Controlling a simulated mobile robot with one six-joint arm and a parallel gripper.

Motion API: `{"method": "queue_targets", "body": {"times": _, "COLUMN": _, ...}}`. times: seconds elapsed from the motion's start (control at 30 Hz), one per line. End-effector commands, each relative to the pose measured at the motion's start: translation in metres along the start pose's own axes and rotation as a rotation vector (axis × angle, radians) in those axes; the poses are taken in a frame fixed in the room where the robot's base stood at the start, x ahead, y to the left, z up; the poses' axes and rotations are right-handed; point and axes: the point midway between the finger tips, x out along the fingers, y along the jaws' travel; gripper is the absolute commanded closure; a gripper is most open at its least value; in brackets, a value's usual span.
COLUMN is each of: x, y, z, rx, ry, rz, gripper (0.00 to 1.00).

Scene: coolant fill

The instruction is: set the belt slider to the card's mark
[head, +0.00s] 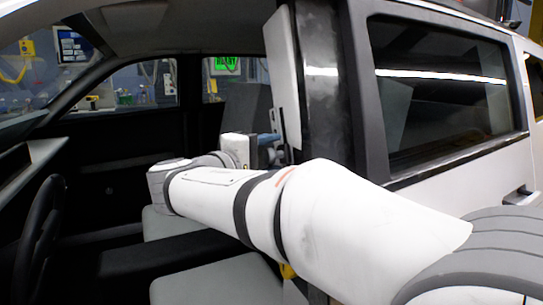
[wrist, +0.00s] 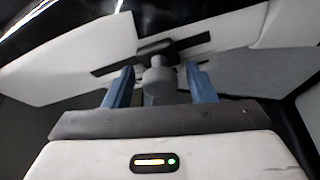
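In the wrist view, a grey round knob (wrist: 158,82) stands out from a black slider block (wrist: 157,47) on a dark, slanted track (wrist: 112,68) set in pale trim. My gripper (wrist: 159,76) has its two blue fingers on either side of the knob, with a visible gap on each side. The gripper is open and holds nothing. In the head view, my gripper (head: 269,139) is beside the car's door pillar, and the arm hides the slider. I cannot make out the card or its mark in either view.
The pillar's white trim (head: 284,80) and dark frame (head: 326,80) are close to my gripper. Grey seats (head: 210,280) lie below the arm. A steering wheel (head: 38,235) is at the left. A rear side window (head: 440,85) is at the right. The cabin's middle is open.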

Motion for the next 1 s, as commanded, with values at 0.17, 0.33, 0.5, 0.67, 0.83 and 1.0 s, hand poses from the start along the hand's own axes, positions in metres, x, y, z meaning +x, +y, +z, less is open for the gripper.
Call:
{"method": "queue_targets", "body": {"times": 0.17, "x": -0.001, "y": 0.000, "z": 0.000, "rx": -0.001, "ry": 0.001, "rz": 0.000, "gripper": 0.49}}
{"method": "queue_targets", "body": {"times": 0.33, "x": -0.015, "y": 0.000, "z": -0.002, "rx": -0.001, "ry": 0.004, "rz": -0.001, "gripper": 0.49}}
{"method": "queue_targets", "body": {"times": 0.5, "x": -0.044, "y": 0.000, "z": -0.003, "rx": -0.001, "ry": 0.005, "rz": 0.000, "gripper": 0.49}}
{"method": "queue_targets", "body": {"times": 0.67, "x": -0.066, "y": 0.000, "z": -0.003, "rx": -0.001, "ry": 0.003, "rz": 0.000, "gripper": 0.49}}
{"method": "queue_targets", "body": {"times": 0.83, "x": -0.076, "y": 0.000, "z": -0.003, "rx": -0.001, "ry": 0.001, "rz": 0.000, "gripper": 0.49}}
{"method": "queue_targets", "body": {"times": 1.0, "x": -0.076, "y": 0.000, "z": -0.003, "rx": -0.001, "ry": 0.001, "rz": 0.000, "gripper": 0.49}}
